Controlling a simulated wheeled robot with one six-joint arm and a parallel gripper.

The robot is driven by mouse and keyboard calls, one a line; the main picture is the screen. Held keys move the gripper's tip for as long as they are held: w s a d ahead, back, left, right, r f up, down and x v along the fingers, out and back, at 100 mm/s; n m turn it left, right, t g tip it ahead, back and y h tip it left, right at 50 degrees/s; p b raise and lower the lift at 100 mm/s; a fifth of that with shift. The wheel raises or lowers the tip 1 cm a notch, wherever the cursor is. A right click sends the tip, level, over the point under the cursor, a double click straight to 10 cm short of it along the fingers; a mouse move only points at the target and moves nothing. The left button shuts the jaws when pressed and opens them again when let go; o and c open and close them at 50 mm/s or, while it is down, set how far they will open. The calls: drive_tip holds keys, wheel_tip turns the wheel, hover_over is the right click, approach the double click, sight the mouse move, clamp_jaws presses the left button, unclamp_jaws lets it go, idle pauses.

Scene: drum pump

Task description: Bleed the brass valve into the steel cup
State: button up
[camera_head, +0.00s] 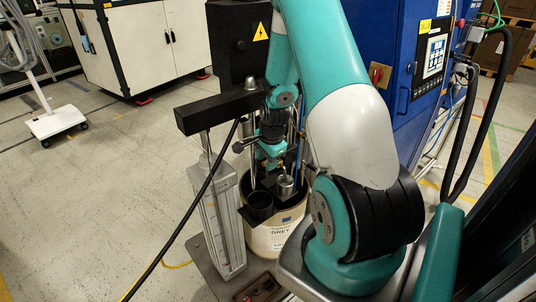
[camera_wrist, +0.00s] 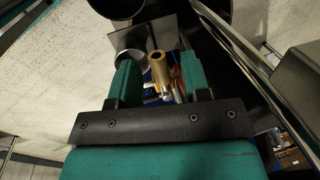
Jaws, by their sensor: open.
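The brass valve (camera_wrist: 160,70) shows in the wrist view, between and beyond my two teal fingers, with a pale metal end pointing toward me. My gripper (camera_wrist: 158,84) is open, and I cannot tell whether either finger touches the valve. The steel cup (camera_head: 286,187) stands at the drum's top in the head view, just below my gripper (camera_head: 270,163). In the wrist view the cup's round rim (camera_wrist: 132,56) shows beside the left finger, partly hidden by it. The valve cannot be made out in the head view.
A cream drum (camera_head: 266,238) holds the pump parts, with a black round container (camera_head: 259,207) at its front. A black beam (camera_head: 215,112) on a grey post stands left, with a black cable hanging down. A blue cabinet (camera_head: 428,60) stands right.

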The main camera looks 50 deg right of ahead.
drive_tip(key=s+r+b, duration=0.2)
drive_tip(key=s+r, duration=0.1)
drive_tip(key=r, duration=1.4)
drive_tip(key=shift+s+a+b, duration=0.15)
drive_tip(key=shift+a+b, duration=0.2)
drive_tip(key=shift+a, duration=0.05)
drive_tip(key=shift+a, duration=0.1)
drive_tip(key=a+r+n+y, duration=0.3)
drive_tip(key=a+n, duration=1.1)
drive_tip(key=a, duration=1)
drive_tip(key=s+a+r+n+g+y+b, duration=0.1)
drive_tip(key=s+a+n+g, duration=0.1)
drive_tip(key=s+a+n, duration=1.1)
drive_tip(key=shift+a+r+n+y, duration=0.15)
drive_tip(key=shift+r+n+y, duration=0.25)
drive_tip(key=shift+n, duration=0.1)
drive_tip(key=shift+s, duration=0.1)
